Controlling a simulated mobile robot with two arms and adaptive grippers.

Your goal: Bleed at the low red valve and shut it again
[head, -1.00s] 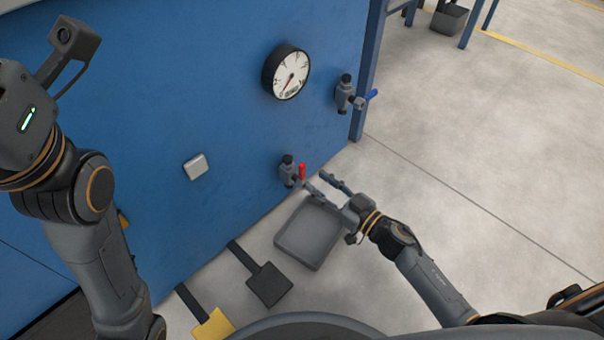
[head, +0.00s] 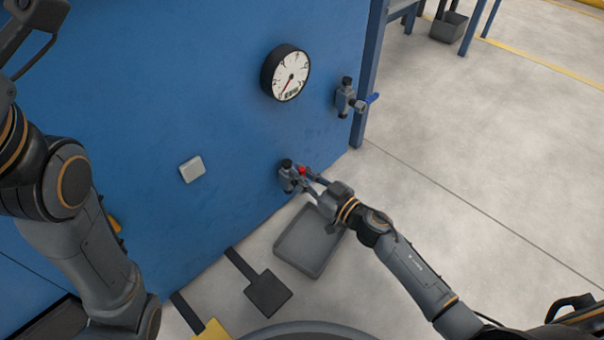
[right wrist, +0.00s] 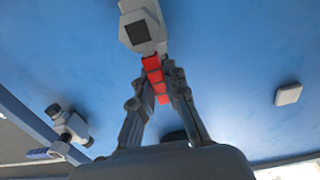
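The low red valve (head: 287,174) sits low on the blue wall panel; the red tip of its lever (head: 302,171) shows in the head view. My right gripper (head: 306,178) reaches it from the lower right. In the right wrist view, the red lever (right wrist: 153,66) lies between the two fingers (right wrist: 158,88), which close in against both its sides. The fingers hide part of the lever. The round gauge (head: 290,76) is above the valve, its needle pointing to the lower left. My left gripper is out of view; only its arm shows at the left.
A grey tray (head: 309,243) lies on the floor under the red valve. A second valve with a blue lever (head: 372,98) is at the panel's right edge. A black pedal (head: 268,291) and a yellow one (head: 213,331) are near the panel's foot. Floor at the right is clear.

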